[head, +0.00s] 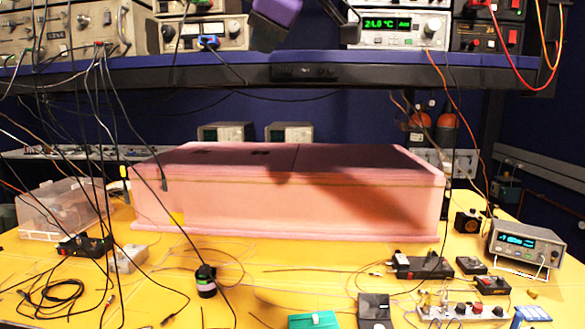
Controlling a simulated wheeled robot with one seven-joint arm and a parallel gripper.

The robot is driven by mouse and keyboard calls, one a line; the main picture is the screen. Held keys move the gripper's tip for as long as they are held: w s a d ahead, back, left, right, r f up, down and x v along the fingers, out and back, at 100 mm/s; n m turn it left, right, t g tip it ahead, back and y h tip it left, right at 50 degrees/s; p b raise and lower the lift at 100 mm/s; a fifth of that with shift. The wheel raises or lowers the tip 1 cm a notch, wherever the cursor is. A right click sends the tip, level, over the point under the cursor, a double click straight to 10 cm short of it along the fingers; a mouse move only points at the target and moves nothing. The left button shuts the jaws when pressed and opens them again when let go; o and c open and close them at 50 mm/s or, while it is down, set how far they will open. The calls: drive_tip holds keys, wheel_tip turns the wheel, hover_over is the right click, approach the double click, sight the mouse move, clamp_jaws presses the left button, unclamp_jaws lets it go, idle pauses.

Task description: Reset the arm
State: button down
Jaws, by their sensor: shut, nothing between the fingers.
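A dark and purple part (276,20) reaches down from the top edge of the head view, in front of the upper shelf. A slim dark part shows right of it at the same edge. They look like pieces of my arm, but I cannot be sure. No fingertips of my gripper show. A long pink foam enclosure (290,209) stands closed on the yellow table. Dark shadows fall across its top and front.
A shelf (200,70) with instruments crosses above the enclosure. Cables hang at the left and right. A clear plastic box (60,208) stands at the left. A meter (523,247) stands at the right. Small devices and wires lie across the front of the table (250,265).

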drive_tip(key=s+d+f+m+g+h, duration=0.1)
drive_tip(key=s+d+f+m, duration=0.2)
drive_tip(key=d, duration=0.5)
drive_tip(key=s+d+f+m+h, duration=0.1)
drive_tip(key=d+f+m+h, duration=0.15)
drive_tip(key=d+f, duration=0.45)
drive_tip(key=s+d+f+m+g+h, duration=0.1)
drive_tip(key=s+d+f+m, duration=0.2)
drive_tip(key=d, duration=0.6)
drive_tip(key=s+d+f+m+g, duration=0.2)
drive_tip(key=s+d+f+m, duration=0.7)
drive_tip(key=f, duration=0.5)
drive_tip(key=s+d+h, duration=0.1)
drive_tip(key=s, duration=0.1)
drive_tip(key=shift+s+d, duration=0.15)
drive_tip(key=shift+s, duration=0.15)
